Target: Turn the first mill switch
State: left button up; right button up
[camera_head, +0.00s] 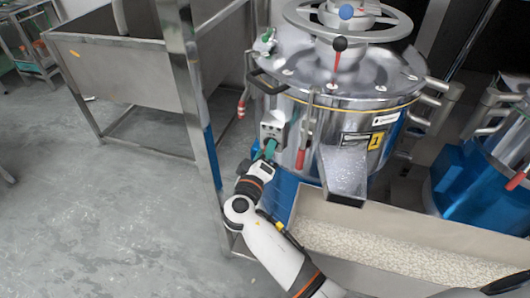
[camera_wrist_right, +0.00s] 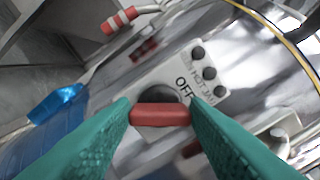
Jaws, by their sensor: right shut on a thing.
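The first mill (camera_head: 340,110) is a large shiny steel drum with a yellow label "1" on its front. Its switch box (camera_head: 273,129) is a small pale panel on the drum's left front. In the right wrist view the panel (camera_wrist_right: 178,75) shows the word "OFF", several dark round buttons and a dark round switch base. A red switch handle (camera_wrist_right: 160,115) lies crosswise between my green fingertips. My right gripper (camera_head: 269,150) is at the switch box, and in the wrist view its fingers (camera_wrist_right: 162,118) are shut on the red handle. My left gripper is not in view.
A long trough of pale grains (camera_head: 400,255) stands in front of the mill, under its chute (camera_head: 343,172). Red-handled levers (camera_head: 301,157) hang beside the switch box. A steel frame post (camera_head: 200,100) and sink-like bin (camera_head: 115,65) are left. A second drum (camera_head: 490,170) stands right.

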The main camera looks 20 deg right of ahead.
jog(key=shift+f+n+p, duration=0.2)
jog(key=shift+n+p, duration=0.75)
jog(key=shift+n, duration=2.55)
jog(key=o, duration=1)
jog(key=shift+b+v, duration=1.05)
jog(key=shift+v, duration=5)
jog(key=shift+a, duration=0.15)
